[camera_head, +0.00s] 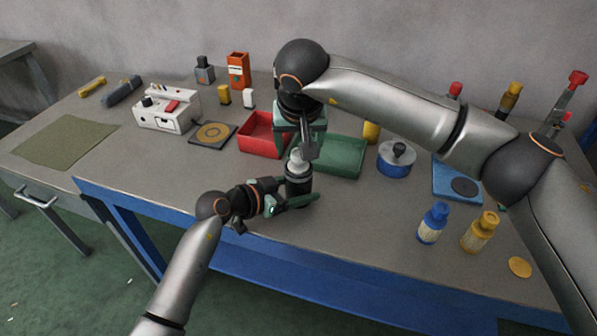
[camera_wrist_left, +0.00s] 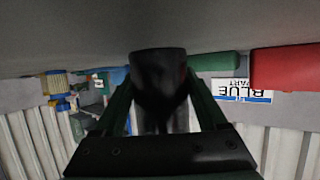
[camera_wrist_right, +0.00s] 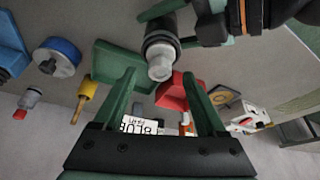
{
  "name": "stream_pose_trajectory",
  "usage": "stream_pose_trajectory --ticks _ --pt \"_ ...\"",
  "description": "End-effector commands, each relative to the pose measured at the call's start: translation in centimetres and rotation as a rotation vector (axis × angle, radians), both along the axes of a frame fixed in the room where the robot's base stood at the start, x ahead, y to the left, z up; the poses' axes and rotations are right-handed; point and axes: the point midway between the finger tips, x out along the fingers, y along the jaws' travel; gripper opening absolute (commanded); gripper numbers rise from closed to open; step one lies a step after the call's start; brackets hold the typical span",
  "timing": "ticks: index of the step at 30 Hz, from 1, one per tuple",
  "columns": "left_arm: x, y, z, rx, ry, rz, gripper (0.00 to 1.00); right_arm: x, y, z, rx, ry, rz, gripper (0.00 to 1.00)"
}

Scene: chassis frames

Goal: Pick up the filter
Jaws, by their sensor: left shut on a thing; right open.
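The filter, a black cylinder with a pale grey top (camera_head: 298,170), is upright near the table's front middle. My left gripper (camera_head: 292,199) is shut on it from the front left; the dark body fills the space between the fingers in the left wrist view (camera_wrist_left: 160,82). I cannot tell whether its base touches the table. My right gripper (camera_head: 308,140) is open and empty, pointing down just above and behind the filter's top. In the right wrist view the grey top (camera_wrist_right: 160,66) shows beyond the fingers, with my left gripper's green fingers beside the body.
A red tray (camera_head: 262,136) and a green tray (camera_head: 343,158) lie behind the filter. A blue round tin (camera_head: 396,163) is to the right, with a blue bottle (camera_head: 433,223) and a yellow bottle (camera_head: 479,232) nearer the front edge. A white box (camera_head: 166,112) stands left.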

Motion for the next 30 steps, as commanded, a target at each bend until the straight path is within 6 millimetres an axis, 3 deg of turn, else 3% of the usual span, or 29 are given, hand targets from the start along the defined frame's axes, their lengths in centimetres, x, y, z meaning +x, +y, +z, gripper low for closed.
stream_pose_trajectory --ticks 4,12,30 --pt "0.0 0.0 -0.1 0.001 0.0 0.0 0.06 0.6 0.0 -1.5 0.0 0.001 0.0 0.74" --pt "0.0 0.0 -0.1 0.001 0.0 0.0 0.06 0.8 0.0 -1.8 0.001 -0.002 0.0 0.74" --pt "0.0 0.0 -0.1 0.001 0.0 0.0 0.06 0.8 0.0 -1.8 0.001 -0.002 0.0 0.06"
